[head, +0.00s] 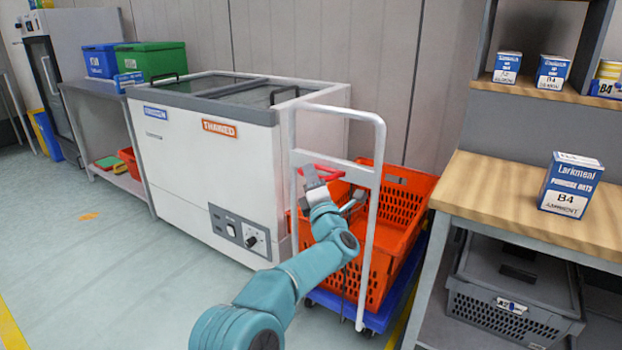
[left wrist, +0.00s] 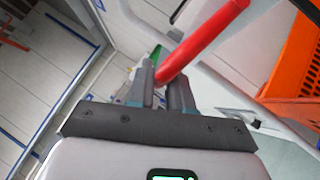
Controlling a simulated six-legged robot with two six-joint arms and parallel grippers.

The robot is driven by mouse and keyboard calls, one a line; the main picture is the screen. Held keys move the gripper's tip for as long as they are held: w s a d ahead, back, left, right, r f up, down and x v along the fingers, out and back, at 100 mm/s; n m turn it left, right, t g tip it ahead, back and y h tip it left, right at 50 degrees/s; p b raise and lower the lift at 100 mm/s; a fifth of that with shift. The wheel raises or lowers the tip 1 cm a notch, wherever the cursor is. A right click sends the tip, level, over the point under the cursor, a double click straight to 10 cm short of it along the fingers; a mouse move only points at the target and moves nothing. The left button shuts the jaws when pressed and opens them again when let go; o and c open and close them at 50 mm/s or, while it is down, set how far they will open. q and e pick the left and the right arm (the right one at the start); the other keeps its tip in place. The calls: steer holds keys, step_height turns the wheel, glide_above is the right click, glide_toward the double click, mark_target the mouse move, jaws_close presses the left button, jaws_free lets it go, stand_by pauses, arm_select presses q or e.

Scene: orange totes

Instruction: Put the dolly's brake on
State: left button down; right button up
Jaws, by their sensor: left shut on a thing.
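The dolly (head: 340,311) has a blue deck, a white upright handle frame (head: 380,170) and an orange tote (head: 402,210) on it. A red brake lever (head: 325,172) shows at the handle frame, just behind my left gripper (head: 327,182). In the left wrist view the red lever (left wrist: 205,42) runs from upper right down between the fingers of my left gripper (left wrist: 165,85), which is shut on it. The lever's far end is hidden by the fingers and wrist. My right gripper is in neither view.
A white chest freezer (head: 180,155) stands left of the dolly, close to the handle frame. A wooden-topped bench (head: 490,195) with a blue box (head: 572,186) stands at right, with a grey crate (head: 510,300) below. The floor (head: 100,270) at left is open.

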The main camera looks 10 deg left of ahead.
arm_select(q)
steer(key=shift+f, duration=0.2)
steer(key=c, duration=1.1)
jaws_free()
steer(key=shift+w, duration=0.1)
steer(key=shift+c, duration=0.2)
steer(key=shift+s+d+f, duration=0.1)
steer(key=shift+s+d, duration=0.1)
steer(key=shift+s, duration=0.1)
steer(key=p+v, duration=0.1)
steer(key=v, duration=1.4)
steer(key=shift+s, duration=0.35)
steer(key=shift+f, duration=0.1)
